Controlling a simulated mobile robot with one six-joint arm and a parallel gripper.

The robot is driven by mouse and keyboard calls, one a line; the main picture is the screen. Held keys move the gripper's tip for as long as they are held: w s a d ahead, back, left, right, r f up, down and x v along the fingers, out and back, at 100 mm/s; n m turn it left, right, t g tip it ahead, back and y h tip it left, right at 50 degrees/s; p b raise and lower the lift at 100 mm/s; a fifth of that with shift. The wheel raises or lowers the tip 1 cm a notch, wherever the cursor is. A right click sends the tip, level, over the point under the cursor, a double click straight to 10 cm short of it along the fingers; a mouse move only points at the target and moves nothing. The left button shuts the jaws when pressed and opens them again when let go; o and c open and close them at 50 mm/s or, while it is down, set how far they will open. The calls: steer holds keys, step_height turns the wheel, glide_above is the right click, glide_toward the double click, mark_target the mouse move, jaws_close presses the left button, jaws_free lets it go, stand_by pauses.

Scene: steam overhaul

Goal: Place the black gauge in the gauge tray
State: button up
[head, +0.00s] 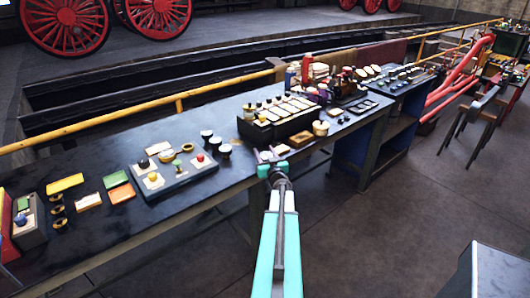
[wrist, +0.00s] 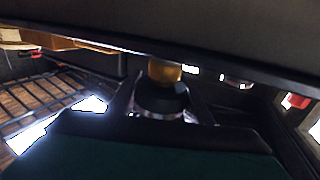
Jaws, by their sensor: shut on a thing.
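My gripper (head: 270,154) is at the table's front edge in the head view, in front of the long black box. In the wrist view my gripper (wrist: 162,104) is shut on a dark round piece with a pale rim, seemingly the black gauge (wrist: 162,98). A brass part shows just above it. The held piece is hardly visible in the head view. The long black box (head: 268,133) has several pale tops or cards in rows; I cannot tell whether it is the gauge tray. Several black round pieces with pale tops (head: 215,142) stand left of my gripper.
A grey board with coloured knobs (head: 175,181) lies on the dark table (head: 115,228) to the left, near yellow, green and orange plates. A dark edge crosses the top of the wrist view close by.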

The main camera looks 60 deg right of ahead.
steer(key=shift+f, duration=0.15)
steer(key=o, duration=1.3)
steer(key=shift+c, duration=0.2)
steer(key=shift+b, duration=0.3)
steer(key=shift+s+a, duration=0.1)
steer(key=shift+b+v, duration=1)
steer(key=shift+v, duration=1.5)
steer(key=b+v, duration=0.1)
steer(key=v, duration=0.7)
steer(key=shift+a, duration=0.25)
steer(key=shift+s+f, duration=0.1)
steer(key=shift+s, duration=0.05)
